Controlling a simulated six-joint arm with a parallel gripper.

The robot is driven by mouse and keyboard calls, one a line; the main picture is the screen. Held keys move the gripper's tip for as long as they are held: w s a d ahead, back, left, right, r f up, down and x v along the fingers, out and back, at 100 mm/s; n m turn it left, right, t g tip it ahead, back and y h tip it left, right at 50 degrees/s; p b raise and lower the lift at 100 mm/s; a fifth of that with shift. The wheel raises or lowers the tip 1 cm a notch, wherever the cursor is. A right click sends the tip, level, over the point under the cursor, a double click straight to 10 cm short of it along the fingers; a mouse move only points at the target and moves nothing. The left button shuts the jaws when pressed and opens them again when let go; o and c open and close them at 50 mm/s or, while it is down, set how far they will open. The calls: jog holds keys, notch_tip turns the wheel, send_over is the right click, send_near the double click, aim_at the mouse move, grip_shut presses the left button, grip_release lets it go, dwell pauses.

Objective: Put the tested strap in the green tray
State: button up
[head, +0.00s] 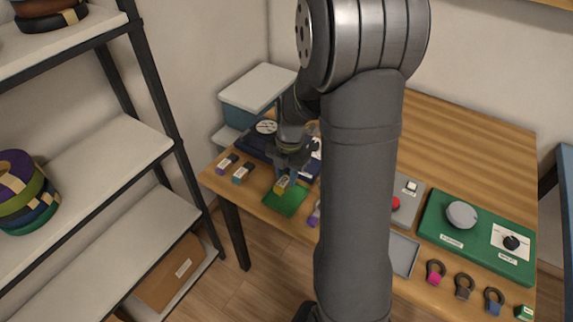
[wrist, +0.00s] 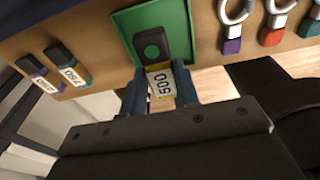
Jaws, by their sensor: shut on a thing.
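My gripper (head: 286,166) is shut on a small strap with a yellow end (head: 281,186). In the wrist view the fingers (wrist: 160,92) grip this strap by its yellow end, which has a white label reading 500 (wrist: 162,82). Its dark far part (wrist: 141,34) has a round green spot, either a hole or a mark; I cannot tell which. The green tray (head: 287,203) lies at the table's front edge, and the strap is over it. The tray also shows in the wrist view (wrist: 179,19). Whether the strap touches the tray floor is unclear.
Two labelled dark pieces, one purple-ended (head: 227,163) and one teal-ended (head: 243,173), lie left of the tray. A purple-ended loop (head: 315,215) lies just right of it. Farther right are a grey tray (head: 403,253), a green board (head: 478,245) and several loops. My arm hides the table's middle.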

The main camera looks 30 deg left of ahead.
jog(key=shift+f, duration=2.7)
jog(key=shift+f, duration=0.3)
jog(key=o, duration=1.1)
jog(key=shift+c, duration=0.2)
jog(key=shift+r, duration=5.55)
jog(key=shift+f, duration=0.15)
send_near(286, 196)
jog(key=f, duration=0.2)
jog(key=s+f, duration=0.1)
jog(key=f, duration=0.2)
jog(key=shift+f, duration=0.2)
